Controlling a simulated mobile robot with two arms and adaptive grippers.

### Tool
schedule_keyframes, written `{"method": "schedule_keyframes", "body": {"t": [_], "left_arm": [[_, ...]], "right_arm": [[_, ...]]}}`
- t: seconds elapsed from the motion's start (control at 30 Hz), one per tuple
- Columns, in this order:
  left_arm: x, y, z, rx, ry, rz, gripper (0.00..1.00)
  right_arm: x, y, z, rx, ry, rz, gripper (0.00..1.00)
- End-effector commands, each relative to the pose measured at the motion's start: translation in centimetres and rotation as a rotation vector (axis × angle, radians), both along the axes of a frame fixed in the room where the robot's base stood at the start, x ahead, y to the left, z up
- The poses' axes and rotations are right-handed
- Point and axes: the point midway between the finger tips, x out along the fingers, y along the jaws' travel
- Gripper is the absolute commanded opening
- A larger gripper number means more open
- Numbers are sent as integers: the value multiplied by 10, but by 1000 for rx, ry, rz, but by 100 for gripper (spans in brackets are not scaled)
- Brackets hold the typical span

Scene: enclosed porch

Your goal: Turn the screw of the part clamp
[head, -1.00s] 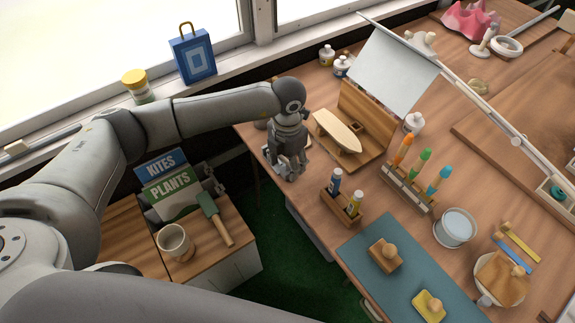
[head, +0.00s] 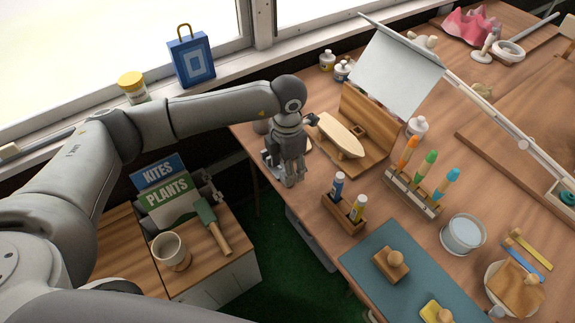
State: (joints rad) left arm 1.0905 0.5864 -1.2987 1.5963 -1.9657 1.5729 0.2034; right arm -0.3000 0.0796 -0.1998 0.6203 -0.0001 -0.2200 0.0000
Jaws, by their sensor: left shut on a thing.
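My left gripper (head: 291,180) points down at the left edge of the workbench, beside the wooden stand with the pale hull. Its fingers are closed in on something small, mostly hidden between and behind them; I take it to be the screw of the part clamp. A small grey-blue piece, likely part of the clamp (head: 268,160), shows just left of the fingers at the bench edge. The rest of the clamp is hidden by the gripper. My right gripper is not in view.
The wooden stand with the pale hull (head: 341,136) is close on the right. A bottle rack (head: 343,214), a brush rack (head: 411,192) and a teal mat (head: 368,262) lie nearer.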

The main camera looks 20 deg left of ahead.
Motion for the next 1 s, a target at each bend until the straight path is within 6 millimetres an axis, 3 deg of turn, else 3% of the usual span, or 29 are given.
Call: {"method": "schedule_keyframes", "body": {"t": [0.03, 0.07, 0.27, 0.67, 1.0], "left_arm": [[1, 0, 1, -1, -1, 1, 29], [1, 0, 1, -1, -1, 1, 55], [0, 0, 1, -1, -1, 1, 79], [1, 0, 6, 0, -1, 1, 79], [2, 0, 70, -1, -6, 1, 79]], "right_arm": [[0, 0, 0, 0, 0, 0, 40], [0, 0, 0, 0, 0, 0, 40], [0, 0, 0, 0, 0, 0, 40], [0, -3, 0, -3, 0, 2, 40], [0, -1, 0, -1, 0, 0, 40]]}}
